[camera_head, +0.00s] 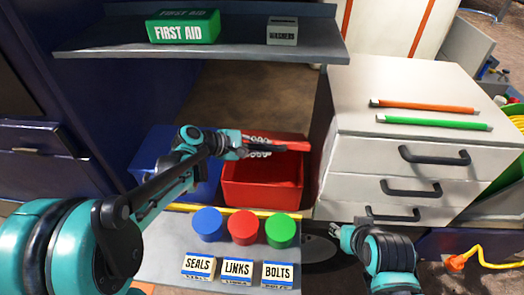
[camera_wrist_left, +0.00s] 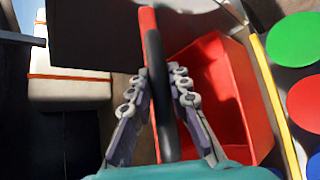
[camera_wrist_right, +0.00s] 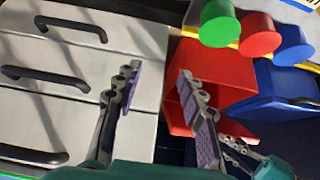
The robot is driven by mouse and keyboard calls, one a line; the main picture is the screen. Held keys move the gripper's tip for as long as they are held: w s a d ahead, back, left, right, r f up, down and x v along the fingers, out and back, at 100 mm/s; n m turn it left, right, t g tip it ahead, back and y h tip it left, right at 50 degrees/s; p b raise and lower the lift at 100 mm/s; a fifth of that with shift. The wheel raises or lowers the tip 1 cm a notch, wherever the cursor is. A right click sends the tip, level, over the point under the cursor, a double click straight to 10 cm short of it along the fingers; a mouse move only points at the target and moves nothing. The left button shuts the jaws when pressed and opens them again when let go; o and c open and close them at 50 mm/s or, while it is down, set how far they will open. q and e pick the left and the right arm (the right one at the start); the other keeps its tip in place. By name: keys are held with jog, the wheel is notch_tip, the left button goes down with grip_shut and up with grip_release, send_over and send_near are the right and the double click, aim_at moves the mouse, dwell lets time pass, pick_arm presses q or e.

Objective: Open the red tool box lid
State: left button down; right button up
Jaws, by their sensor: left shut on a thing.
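The red tool box (camera_head: 262,195) stands in the middle of the head view, with its inside showing. Its red lid (camera_head: 292,146) is raised above the box, seen nearly edge-on, with a dark handle (camera_wrist_left: 158,85) along it. My left gripper (camera_head: 262,149) is shut on the lid at this handle; its fingers lie on both sides in the left wrist view (camera_wrist_left: 158,85). My right gripper (camera_wrist_right: 160,80) is open and empty, in front of the drawers and beside the red box (camera_wrist_right: 222,65). Its fingertips are hard to see in the head view.
A blue box (camera_head: 150,160) stands left of the red one. Blue (camera_head: 208,224), red (camera_head: 243,227) and green (camera_head: 280,230) round pieces sit in front, behind label blocks (camera_head: 238,270). A shelf (camera_head: 110,43) hangs above. A drawer cabinet (camera_head: 360,160) stands on the right.

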jog(key=shift+r, duration=0.2)
jog(key=shift+c, duration=0.3)
jog(key=c, duration=0.5)
jog(key=shift+w+a+n, duration=0.1)
jog(key=shift+a+n, duration=0.05)
jog(key=shift+n, duration=0.25)
grip_shut()
jog(key=w+a+r+n+t, duration=0.3)
jog(key=a+n, duration=0.7)
jog(key=n, duration=0.8)
jog(key=w+a+r+n+t, duration=0.1)
jog(key=w+a+r+n, duration=0.3)
jog(key=a+n, duration=0.95)
jog(key=w+d+f+n, duration=0.3)
jog(key=w, duration=0.9)
jog(key=shift+w+f+n, duration=0.15)
jog(key=shift+w+n, duration=0.1)
jog(key=shift+n, duration=0.1)
